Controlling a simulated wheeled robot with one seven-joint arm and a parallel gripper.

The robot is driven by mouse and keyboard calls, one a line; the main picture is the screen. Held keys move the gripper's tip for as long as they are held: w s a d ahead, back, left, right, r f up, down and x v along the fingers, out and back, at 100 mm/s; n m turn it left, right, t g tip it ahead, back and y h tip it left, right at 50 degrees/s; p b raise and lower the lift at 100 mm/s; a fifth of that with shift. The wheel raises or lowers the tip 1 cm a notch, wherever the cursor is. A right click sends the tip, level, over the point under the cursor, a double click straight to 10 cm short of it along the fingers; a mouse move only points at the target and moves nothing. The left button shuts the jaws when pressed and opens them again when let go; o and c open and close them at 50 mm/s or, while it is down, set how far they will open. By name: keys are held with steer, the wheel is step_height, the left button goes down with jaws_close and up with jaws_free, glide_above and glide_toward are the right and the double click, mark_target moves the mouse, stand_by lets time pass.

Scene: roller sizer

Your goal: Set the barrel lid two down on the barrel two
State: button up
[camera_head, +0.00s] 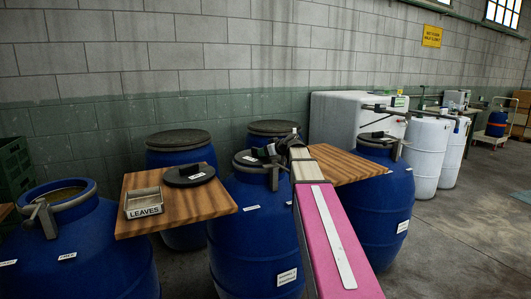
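A blue barrel (250,225) stands in the centre, with a white label (287,277) too small to read for certain. A dark round lid (243,158) with a small white tag shows at its top, partly hidden by my gripper. I cannot tell whether this lid is seated or just above the rim. My gripper (268,152) is at the right side of that lid, its dark fingers small and overlapping it. Whether they are open or shut on it does not show. Another dark lid (188,176) with a white tag lies on a wooden board (190,214) left of this barrel.
A grey box marked LEAVES (144,202) sits on the board. An open blue barrel (75,250) with a rim clamp stands front left. Lidded blue barrels stand behind (180,145) and right (385,200). Another wooden board (350,165) lies beyond my pink arm. Floor is clear at right.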

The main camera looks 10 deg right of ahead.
steer(key=shift+r, duration=0.45)
steer(key=v, duration=1.2)
steer(key=shift+r, duration=0.15)
